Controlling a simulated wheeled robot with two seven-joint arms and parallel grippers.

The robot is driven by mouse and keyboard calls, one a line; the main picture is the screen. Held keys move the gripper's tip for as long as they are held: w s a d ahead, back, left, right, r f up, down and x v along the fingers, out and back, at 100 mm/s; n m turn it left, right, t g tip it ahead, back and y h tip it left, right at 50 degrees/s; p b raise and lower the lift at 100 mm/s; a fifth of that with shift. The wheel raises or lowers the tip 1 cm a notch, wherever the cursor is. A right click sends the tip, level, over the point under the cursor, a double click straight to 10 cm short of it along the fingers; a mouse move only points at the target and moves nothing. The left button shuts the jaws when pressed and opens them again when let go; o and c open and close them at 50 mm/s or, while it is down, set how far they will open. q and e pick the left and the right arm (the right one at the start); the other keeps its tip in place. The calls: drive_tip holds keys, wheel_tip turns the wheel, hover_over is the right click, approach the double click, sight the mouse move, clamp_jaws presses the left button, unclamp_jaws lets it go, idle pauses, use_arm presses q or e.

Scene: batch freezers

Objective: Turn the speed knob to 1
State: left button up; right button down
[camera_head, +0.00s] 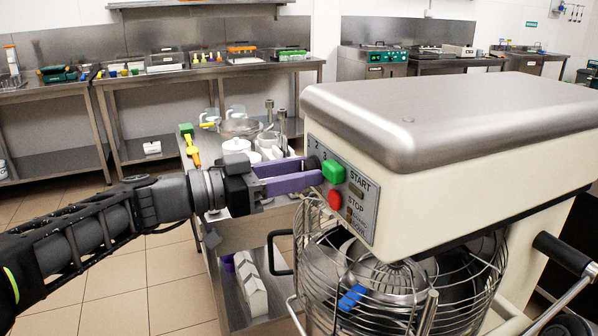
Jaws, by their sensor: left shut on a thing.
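The cream mixer (455,185) with a grey top stands at the right. Its control panel (368,212) faces left, with a green START button (333,171), a red STOP button (334,199) and the numbers 1, 2 and 3 near its upper left corner. The dark speed knob (313,161) sits just below these numbers and is mostly hidden by my fingers; which number it points to cannot be read. My left gripper (317,173), with purple fingers, comes in from the left and is shut on the knob, close beside the green button. My right gripper is out of view.
A wire guard (315,265) surrounds the mixer bowl below the panel. A steel cart (230,285) with white containers and jugs stands behind my left arm. Steel benches (205,72) line the back wall. The tiled floor (165,270) at the lower left is clear.

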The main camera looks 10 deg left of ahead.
use_arm(q)
clamp_jaws()
drive_tip(key=shift+n+b, duration=2.9)
drive_tip(key=shift+n, duration=1.6)
drive_tip(key=o, duration=1.1)
unclamp_jaws()
drive_tip(key=shift+s, duration=0.1)
